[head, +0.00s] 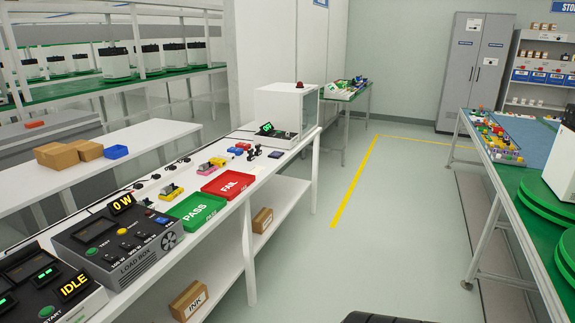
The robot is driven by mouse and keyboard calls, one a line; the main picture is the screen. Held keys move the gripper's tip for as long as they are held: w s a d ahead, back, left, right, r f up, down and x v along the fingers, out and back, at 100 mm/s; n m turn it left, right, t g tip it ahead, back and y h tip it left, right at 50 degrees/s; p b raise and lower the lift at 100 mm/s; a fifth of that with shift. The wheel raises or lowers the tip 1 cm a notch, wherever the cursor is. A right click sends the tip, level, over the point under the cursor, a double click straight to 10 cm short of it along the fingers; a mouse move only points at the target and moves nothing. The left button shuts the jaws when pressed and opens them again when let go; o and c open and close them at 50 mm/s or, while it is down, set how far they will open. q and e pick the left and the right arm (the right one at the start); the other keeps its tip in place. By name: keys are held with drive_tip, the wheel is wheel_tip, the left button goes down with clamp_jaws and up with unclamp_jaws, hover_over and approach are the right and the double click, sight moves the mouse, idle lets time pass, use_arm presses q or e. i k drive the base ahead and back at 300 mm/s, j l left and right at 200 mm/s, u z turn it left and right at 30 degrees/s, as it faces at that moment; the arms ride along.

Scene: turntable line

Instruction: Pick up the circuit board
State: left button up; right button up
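I cannot make out a circuit board for certain in the head view. Many small parts lie on the long white bench (228,165), too small to tell apart. Some are yellow and pink, some blue and red, some black. Small green, white and coloured parts (345,86) also lie on the far table, and more coloured parts (497,140) lie on the table at the right. Neither of my grippers is in view.
A green PASS tray (194,212) and a red FAIL tray (228,184) lie on the bench, beyond the load box (120,242). A white test cabinet (284,106) stands at its far end. Clear floor (370,215) with a yellow line runs between the bench and the green-topped right table (520,205).

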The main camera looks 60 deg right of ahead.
sight(206, 169)
drive_tip(key=z, duration=1.5)
drive_tip(key=u, duration=1.3)
drive_tip(key=z, duration=1.3)
drive_tip(key=i+l, duration=0.2)
drive_tip(key=i+z, duration=0.05)
